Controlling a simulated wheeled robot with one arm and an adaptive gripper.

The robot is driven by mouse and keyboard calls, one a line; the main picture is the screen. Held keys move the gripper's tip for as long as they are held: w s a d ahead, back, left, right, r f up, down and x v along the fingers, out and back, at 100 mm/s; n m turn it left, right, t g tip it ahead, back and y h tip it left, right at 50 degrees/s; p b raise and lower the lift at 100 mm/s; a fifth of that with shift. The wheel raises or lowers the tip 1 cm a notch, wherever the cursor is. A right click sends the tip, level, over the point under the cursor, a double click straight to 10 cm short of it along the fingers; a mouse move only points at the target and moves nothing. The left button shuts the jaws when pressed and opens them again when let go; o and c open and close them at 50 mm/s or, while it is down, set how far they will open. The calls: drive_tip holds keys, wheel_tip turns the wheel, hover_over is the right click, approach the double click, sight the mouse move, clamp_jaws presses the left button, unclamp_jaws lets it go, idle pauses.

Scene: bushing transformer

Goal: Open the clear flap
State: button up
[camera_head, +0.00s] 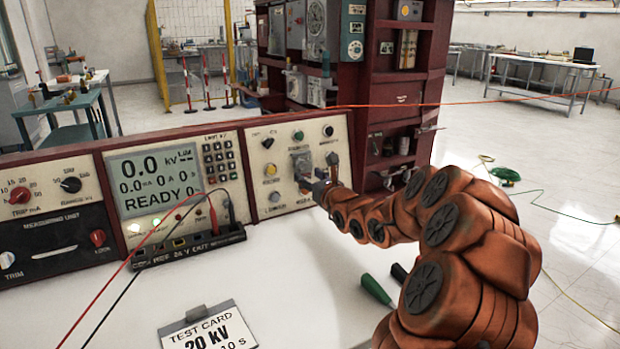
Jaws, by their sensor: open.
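The clear flap (301,162) looks like a small greyish cover on the right section of the control panel (285,205), among several buttons and knobs. It is partly hidden behind my gripper, and I cannot tell its exact angle. My gripper (317,178) is at the flap's lower right, close to the panel face. Its jaws are open and small in view. I cannot tell whether a finger touches the flap. My orange arm reaches in from the lower right.
A display unit (155,180) reads 0.0 kV and READY. Red and black leads (135,258) cross the white bench top (290,300). A test card (207,330) and a green-handled tool (376,290) lie in front. A dark red cabinet (400,80) stands behind.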

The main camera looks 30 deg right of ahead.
drive_tip(key=shift+c, duration=0.2)
clamp_jaws()
